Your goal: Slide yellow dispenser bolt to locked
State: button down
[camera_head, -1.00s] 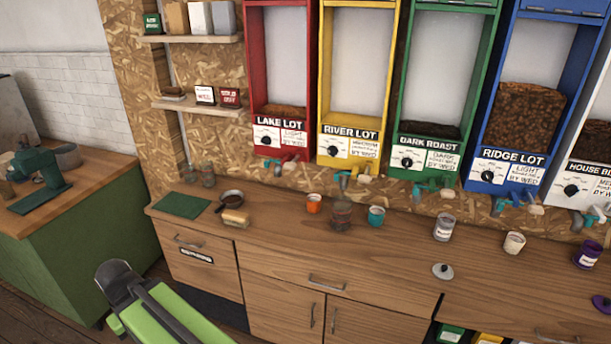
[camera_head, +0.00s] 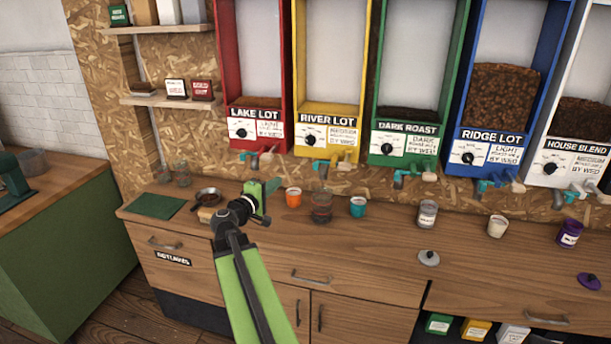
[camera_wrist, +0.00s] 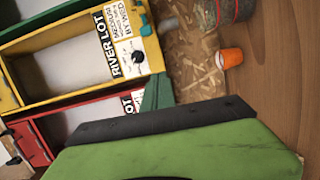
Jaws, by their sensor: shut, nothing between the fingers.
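The yellow dispenser (camera_head: 328,105), labelled RIVER LOT, hangs on the wall between the red and green ones. It also shows turned on its side in the wrist view (camera_wrist: 88,62). Under its label is a teal valve with a pale end (camera_head: 333,163); at this size I cannot tell which part is the bolt or how it is set. My gripper (camera_head: 268,191) is shut and empty, below and left of that valve in the head view, apart from it. In the wrist view a big green and black part of my gripper fills the bottom and hides what lies behind.
The counter (camera_head: 375,240) below holds an orange cup (camera_head: 293,197), a dark glass jar (camera_head: 321,207) and a teal cup (camera_head: 358,207). The red dispenser's valve (camera_head: 258,159) is close to the left; the green dispenser's valve (camera_head: 405,175) is to the right.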

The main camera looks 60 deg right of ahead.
jog(key=shift+s+d+r, duration=0.2)
jog(key=shift+d+r, duration=0.2)
jog(key=shift+d, duration=0.1)
jog(key=s+d, duration=0.3)
jog(key=d, duration=0.8)
jog(key=shift+s+a, duration=0.1)
